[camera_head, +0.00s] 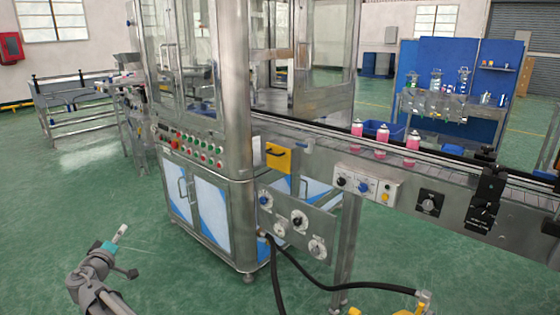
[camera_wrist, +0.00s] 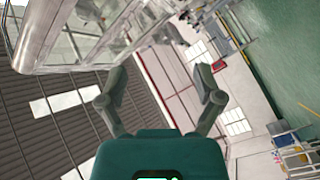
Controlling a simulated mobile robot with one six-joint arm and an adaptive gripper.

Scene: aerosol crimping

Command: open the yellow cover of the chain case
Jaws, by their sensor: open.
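The yellow cover (camera_head: 279,160) is a small flat panel with a dark handle near its top. It sits at the left end of the conveyor's side, beside the steel machine cabinet. I take it as the chain case cover; it looks flat against the side, but the case behind it is hidden. My gripper (camera_head: 121,234) is at the lower left of the head view, well to the left of and apart from the cover. In the wrist view my gripper (camera_wrist: 162,79) has its two fingers spread wide with nothing between them. The cover is not in the wrist view.
Pink cans (camera_head: 381,142) stand on the conveyor (camera_head: 470,178). A panel with knobs (camera_head: 297,222) hangs below the cover. The green floor (camera_head: 190,270) between my gripper and the cabinet is clear.

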